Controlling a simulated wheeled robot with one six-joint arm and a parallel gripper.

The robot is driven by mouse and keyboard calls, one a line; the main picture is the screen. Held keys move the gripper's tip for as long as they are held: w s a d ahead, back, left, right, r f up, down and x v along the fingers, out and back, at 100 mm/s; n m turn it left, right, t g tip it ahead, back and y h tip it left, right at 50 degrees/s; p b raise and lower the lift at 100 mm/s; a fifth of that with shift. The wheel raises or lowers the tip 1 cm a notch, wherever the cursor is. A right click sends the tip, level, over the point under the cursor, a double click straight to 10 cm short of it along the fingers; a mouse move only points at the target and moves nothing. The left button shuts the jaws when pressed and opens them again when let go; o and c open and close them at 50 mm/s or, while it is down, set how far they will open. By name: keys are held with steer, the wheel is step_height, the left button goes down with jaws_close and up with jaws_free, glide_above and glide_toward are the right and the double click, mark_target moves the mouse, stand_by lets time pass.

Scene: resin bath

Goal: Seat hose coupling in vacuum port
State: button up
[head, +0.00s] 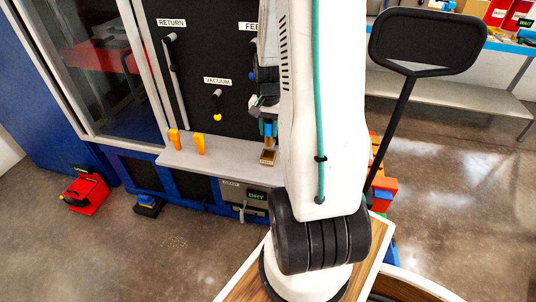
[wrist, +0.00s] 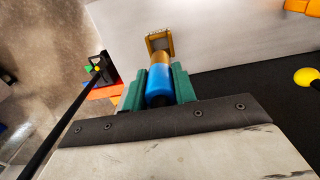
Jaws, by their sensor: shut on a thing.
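The hose coupling, a blue and brass cylinder (wrist: 160,82), is between the green fingers of my gripper (wrist: 158,88) in the wrist view. My gripper (head: 268,118) is shut on it. In the head view the coupling (head: 268,130) shows small and partly covered under the gripper. Its brass end points towards a small brass bracket (wrist: 160,40) on the grey ledge; I cannot tell whether they touch. The vacuum port (head: 216,95) is on the black panel under the VACUUM label, left of my gripper, with a yellow piece (head: 217,117) hanging below.
The grey ledge (head: 225,162) runs below the black panel (head: 205,60) and carries two orange upright pieces (head: 198,144). A RETURN hose (head: 175,80) hangs at left. A box reading DRY (head: 245,192) is under the ledge. Open floor (head: 140,245) lies in front.

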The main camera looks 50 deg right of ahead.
mark_target(268, 145)
step_height(268, 145, down, 8)
steer(key=shift+r, duration=0.15)
stand_by(0.4)
steer(key=o, duration=1.1)
steer(key=shift+c, duration=0.2)
